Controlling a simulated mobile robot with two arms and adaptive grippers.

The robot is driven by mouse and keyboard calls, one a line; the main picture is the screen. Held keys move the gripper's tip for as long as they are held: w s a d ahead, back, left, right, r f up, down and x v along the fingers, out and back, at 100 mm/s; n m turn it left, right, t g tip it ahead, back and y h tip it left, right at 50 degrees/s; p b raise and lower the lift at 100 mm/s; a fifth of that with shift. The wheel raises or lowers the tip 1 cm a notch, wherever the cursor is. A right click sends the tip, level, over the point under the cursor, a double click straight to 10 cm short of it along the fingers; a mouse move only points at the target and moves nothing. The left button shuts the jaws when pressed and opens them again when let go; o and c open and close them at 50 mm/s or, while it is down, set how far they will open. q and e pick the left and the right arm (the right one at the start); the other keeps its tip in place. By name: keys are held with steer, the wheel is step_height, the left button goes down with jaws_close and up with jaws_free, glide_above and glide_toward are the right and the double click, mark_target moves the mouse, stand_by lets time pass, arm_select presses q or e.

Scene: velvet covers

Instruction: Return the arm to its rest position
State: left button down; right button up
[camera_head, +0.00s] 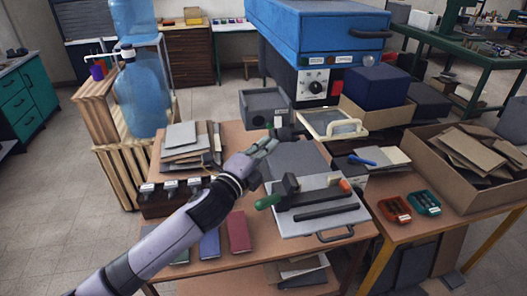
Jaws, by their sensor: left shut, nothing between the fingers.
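My left arm comes in from the lower left and reaches up over the wooden work table (190,238). My left gripper (268,147) is at the arm's end, shut and empty, above the table's back middle. My right gripper does not show.
Stacked grey and brown sheets (190,148) lie left of the gripper. A blue machine (310,45) stands behind. A cardboard box (462,160) of brown sheets and red (394,210) and teal (424,203) trays are at right. Open floor (50,200) lies at left.

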arm_select(q)
steer(key=shift+s+a, duration=0.4)
steer(key=shift+s, duration=0.15)
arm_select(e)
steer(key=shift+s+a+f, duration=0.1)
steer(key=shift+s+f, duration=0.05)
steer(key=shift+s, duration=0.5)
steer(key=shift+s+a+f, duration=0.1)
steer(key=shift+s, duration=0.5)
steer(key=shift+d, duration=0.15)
